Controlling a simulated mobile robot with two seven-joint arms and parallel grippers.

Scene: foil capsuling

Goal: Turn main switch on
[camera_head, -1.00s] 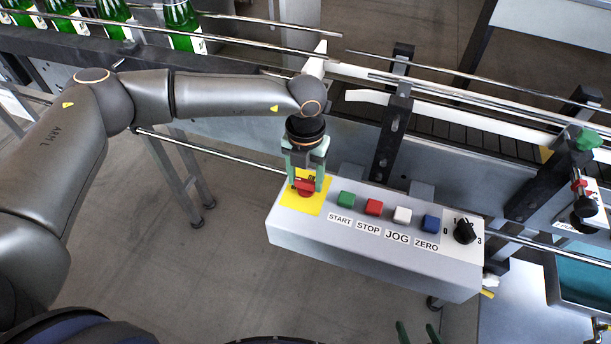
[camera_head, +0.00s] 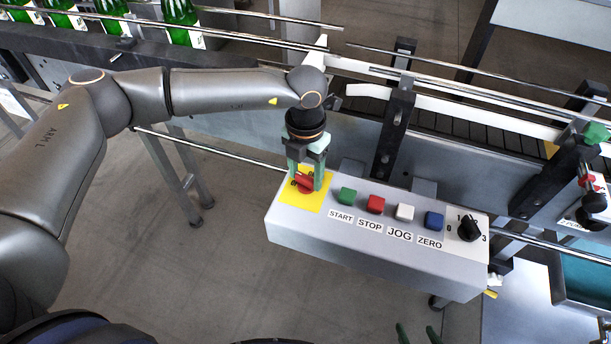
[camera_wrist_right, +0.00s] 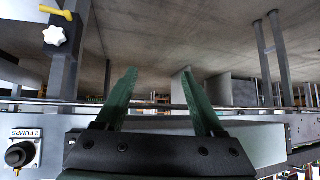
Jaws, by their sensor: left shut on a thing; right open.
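The main switch, a red rotary handle (camera_head: 304,183) on a yellow plate (camera_head: 316,202), sits at the left end of the grey control box. My left gripper (camera_head: 305,184) reaches down from above with its green fingers closed around the red handle. The fingers partly hide the handle, which looks slanted on its plate. My right gripper (camera_wrist_right: 157,72) is open and empty in the right wrist view. Its green fingertips also show at the bottom edge of the head view (camera_head: 418,334).
Right of the switch on the box (camera_head: 360,247) are a green START button (camera_head: 347,196), red STOP (camera_head: 376,204), white JOG (camera_head: 405,212), blue ZERO (camera_head: 434,220) and a black selector knob (camera_head: 469,229). Conveyor rails and green bottles (camera_head: 181,22) lie behind. Floor space is open in front.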

